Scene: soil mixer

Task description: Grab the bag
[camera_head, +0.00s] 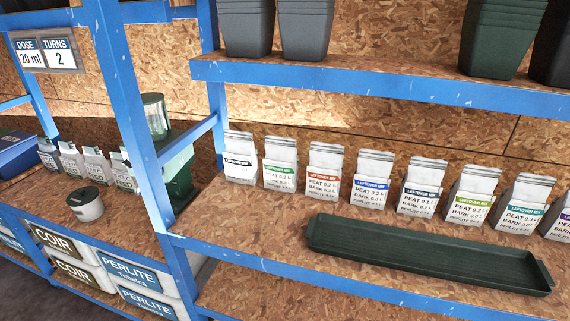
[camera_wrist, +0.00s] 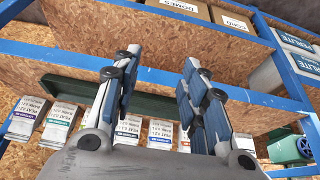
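Several white paper bags stand in a row on the blue-edged wooden shelf in the head view, each labelled LEFTOVER MIX with a differently coloured band. They include a black-banded bag (camera_head: 240,158), a green one (camera_head: 280,170), a red one (camera_head: 324,168) and a blue one (camera_head: 370,180). Some bags also show in the wrist view, such as one at the left (camera_wrist: 62,124), partly hidden behind my fingers. My gripper (camera_wrist: 158,64) is open and empty, its two fingers well apart. It does not show in the head view. Which bag is meant cannot be told.
A long dark green tray (camera_head: 420,262) lies in front of the bags. Dark pots (camera_head: 306,30) stand on the shelf above. A blue upright (camera_head: 135,130) separates the left bay, which holds more bags, a small tub (camera_head: 87,204) and COIR and PERLITE boxes (camera_head: 135,276).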

